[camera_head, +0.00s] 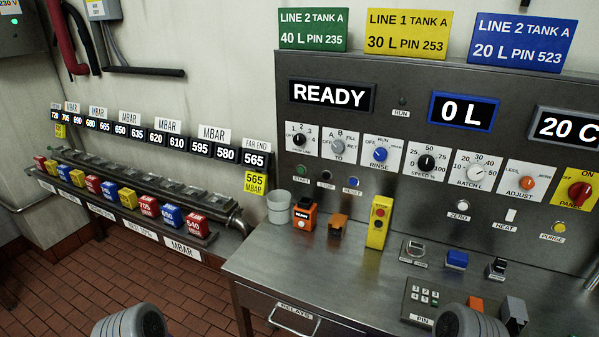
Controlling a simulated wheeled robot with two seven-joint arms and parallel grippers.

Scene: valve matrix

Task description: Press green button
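A small round button labelled START (301,169) sits on the grey control panel (400,190), at its lower left, and looks dark green. Beside it are a dark STOP button (326,174) and a blue RESET button (353,181). All are small in the view, and nothing covers START. Rounded grey parts of my two arms show at the bottom edge, one at left and one at right of centre. No gripper fingers are visible, and both arm parts are well apart from the panel.
A steel bench (290,255) juts out below the panel, holding a white cup (279,206), an orange box (304,215), a yellow button box (379,222) and a keypad (420,302). A row of coloured valve blocks (148,206) runs along the left wall. Brick floor is clear at lower left.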

